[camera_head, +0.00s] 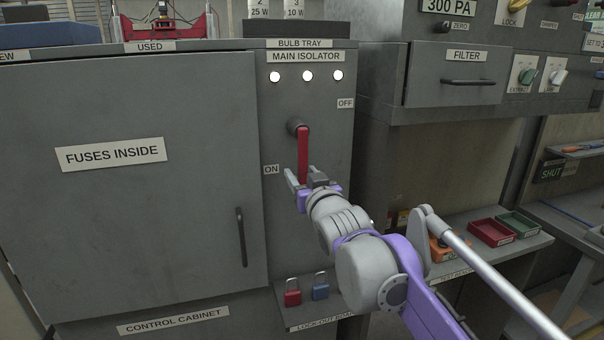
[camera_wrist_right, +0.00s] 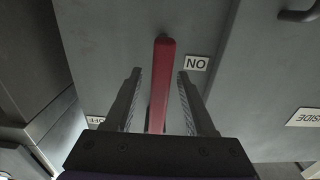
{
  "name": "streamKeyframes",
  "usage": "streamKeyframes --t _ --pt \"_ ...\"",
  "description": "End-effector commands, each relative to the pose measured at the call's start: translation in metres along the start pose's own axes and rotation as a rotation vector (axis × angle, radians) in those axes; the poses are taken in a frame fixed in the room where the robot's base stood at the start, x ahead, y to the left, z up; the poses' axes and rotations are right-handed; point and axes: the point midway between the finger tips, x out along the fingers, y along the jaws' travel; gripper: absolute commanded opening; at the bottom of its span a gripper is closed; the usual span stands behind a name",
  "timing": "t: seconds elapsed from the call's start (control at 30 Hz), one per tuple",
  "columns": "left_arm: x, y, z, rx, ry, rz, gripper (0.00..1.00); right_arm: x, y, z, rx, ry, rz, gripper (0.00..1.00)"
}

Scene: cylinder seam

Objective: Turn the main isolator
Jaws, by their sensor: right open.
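The main isolator has a red handle (camera_head: 303,152) on a dark pivot (camera_head: 297,127). The handle points straight down from the pivot. The ON label (camera_head: 271,169) is to its lower left and the OFF label (camera_head: 345,103) to its upper right. My right gripper (camera_head: 304,180) is at the handle's lower end. In the right wrist view the red handle (camera_wrist_right: 159,85) runs between the two open fingers of the gripper (camera_wrist_right: 158,85), with a gap on each side. The ON label (camera_wrist_right: 195,63) shows right of the fingers there. My left gripper is out of view.
The control cabinet door (camera_head: 130,200) with a vertical handle (camera_head: 241,237) is left of the isolator. A red padlock (camera_head: 292,293) and a blue padlock (camera_head: 320,287) are on the lock-out ledge below. The filter drawer (camera_head: 455,75) is to the right.

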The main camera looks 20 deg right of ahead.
Motion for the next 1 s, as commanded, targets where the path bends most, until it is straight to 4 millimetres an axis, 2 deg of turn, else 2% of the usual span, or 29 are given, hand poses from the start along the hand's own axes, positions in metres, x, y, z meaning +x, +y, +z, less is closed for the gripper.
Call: streamKeyframes --t 0.3,0.6,1.0 --pt "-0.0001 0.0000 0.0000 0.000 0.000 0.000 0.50 0.0022 -0.0001 0.0004 0.000 0.000 0.000 0.53" --pt "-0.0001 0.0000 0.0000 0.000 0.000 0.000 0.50 0.0020 0.0000 0.0003 0.000 0.000 0.000 0.00" --pt "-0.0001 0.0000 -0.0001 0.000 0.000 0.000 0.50 0.0020 0.0000 0.0002 0.000 0.000 0.000 0.00"
